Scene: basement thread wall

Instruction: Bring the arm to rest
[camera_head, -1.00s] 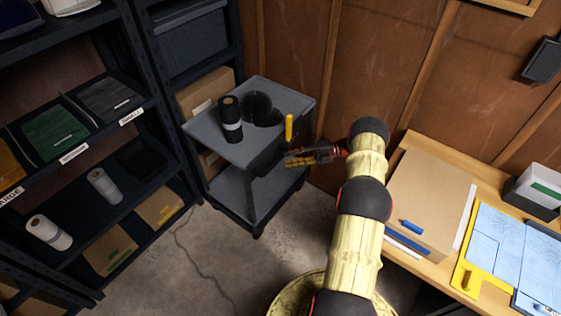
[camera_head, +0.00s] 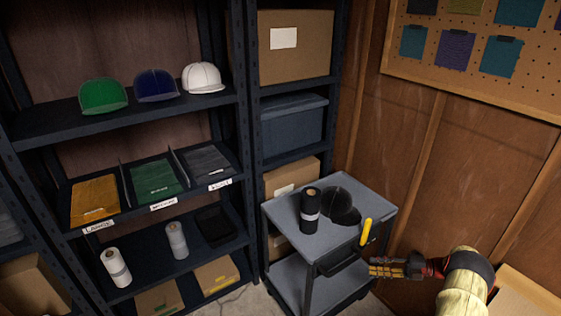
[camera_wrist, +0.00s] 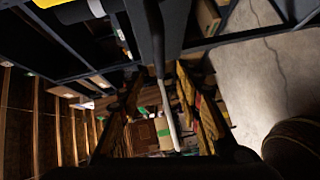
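My arm (camera_head: 462,290) reaches in from the lower right of the head view, still extended. My gripper (camera_head: 372,268) points left, just right of the dark handle (camera_head: 342,264) on a grey cart (camera_head: 283,217). In the wrist view my gripper (camera_wrist: 163,105) shows two yellow-and-dark fingers spread apart. A dark bar with a pale lower end (camera_wrist: 172,125) shows between them in the picture; I cannot tell its depth or whether it touches. I see nothing held.
The cart top carries a black roll (camera_head: 310,212), a black cap (camera_head: 341,206) and a yellow upright piece (camera_head: 366,231) at its edge. Dark shelving (camera_head: 190,112) with caps and trays stands left. A wooden wall (camera_head: 425,165) is behind. Wooden bench (camera_head: 520,295) lies lower right.

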